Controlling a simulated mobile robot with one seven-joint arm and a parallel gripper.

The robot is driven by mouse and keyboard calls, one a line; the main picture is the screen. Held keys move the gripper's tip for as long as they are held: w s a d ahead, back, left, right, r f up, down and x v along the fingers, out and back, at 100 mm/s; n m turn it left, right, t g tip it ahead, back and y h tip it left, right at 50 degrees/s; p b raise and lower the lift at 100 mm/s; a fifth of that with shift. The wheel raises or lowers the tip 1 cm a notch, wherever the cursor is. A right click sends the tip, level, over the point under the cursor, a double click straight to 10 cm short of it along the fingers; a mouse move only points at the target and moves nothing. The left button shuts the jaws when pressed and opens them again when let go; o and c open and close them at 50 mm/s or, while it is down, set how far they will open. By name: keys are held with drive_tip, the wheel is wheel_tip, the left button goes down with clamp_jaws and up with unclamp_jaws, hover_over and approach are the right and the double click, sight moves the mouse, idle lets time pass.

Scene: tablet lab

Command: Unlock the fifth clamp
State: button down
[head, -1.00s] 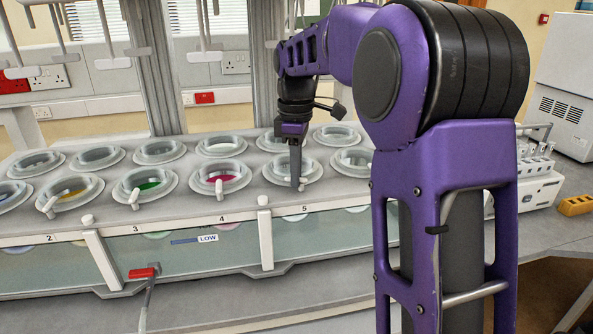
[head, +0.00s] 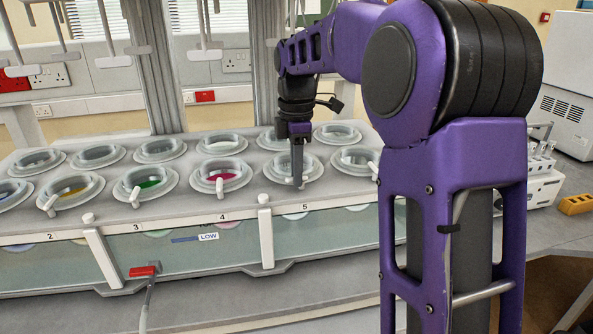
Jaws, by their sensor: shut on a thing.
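The fifth clamp is on the front-row vessel (head: 281,172) above the label 5 (head: 305,207). Its round ring sits in the top of the bath. My gripper (head: 298,182) points straight down at the front of this ring, over where the other vessels have their white clamp levers. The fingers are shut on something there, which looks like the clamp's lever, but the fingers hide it. The neighbouring clamp lever (head: 219,187) at number 4 points toward the front.
Front levers also show at number 3 (head: 134,198) and number 2 (head: 51,204). A back row of rings (head: 220,142) lies behind. White hanging paddles (head: 114,62) are at the upper left. A yellow block (head: 575,205) lies on the bench at right.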

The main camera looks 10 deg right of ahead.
drive_tip(key=c, duration=0.9)
unclamp_jaws()
drive_tip(key=shift+o, duration=0.2)
